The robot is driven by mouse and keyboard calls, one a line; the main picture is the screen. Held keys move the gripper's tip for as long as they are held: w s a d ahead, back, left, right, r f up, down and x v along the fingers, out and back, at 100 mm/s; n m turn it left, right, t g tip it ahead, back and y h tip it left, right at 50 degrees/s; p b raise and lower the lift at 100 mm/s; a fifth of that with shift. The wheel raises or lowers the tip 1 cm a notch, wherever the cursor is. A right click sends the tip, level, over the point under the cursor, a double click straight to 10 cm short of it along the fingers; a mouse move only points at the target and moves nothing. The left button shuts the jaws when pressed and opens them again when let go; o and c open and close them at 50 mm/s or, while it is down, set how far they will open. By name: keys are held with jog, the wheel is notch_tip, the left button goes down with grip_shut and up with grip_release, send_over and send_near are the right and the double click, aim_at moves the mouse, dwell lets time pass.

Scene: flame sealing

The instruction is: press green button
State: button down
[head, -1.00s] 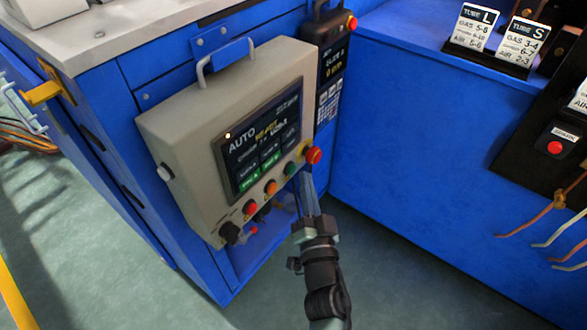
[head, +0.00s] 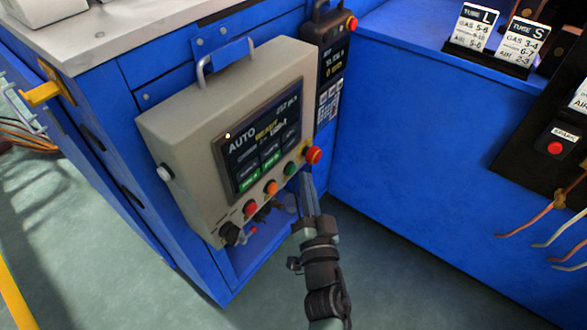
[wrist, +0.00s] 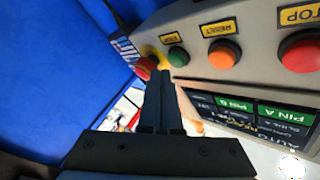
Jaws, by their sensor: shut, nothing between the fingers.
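The green button (head: 290,169) is on the lower edge of a beige control box, between an orange button (head: 270,188) and a red mushroom knob (head: 313,155). In the wrist view, the green button (wrist: 178,56) shows just beyond and right of my fingertips. My gripper (head: 305,177) is shut and empty, its fingers pointing up toward the box near the green button and the red knob. In the wrist view, my gripper (wrist: 160,76) partly covers the yellow-based red knob (wrist: 145,69). I cannot tell whether the fingertips touch anything.
A red button (head: 250,208) and a black knob (head: 231,234) are further left on the box (head: 190,155). A lit screen (head: 262,140) fills its face. A black handheld panel (head: 331,60) hangs behind. Blue cabinet walls (head: 420,130) stand right; floor in front is clear.

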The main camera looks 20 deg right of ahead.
jog(key=shift+w+a, duration=0.3)
jog(key=shift+w, duration=0.05)
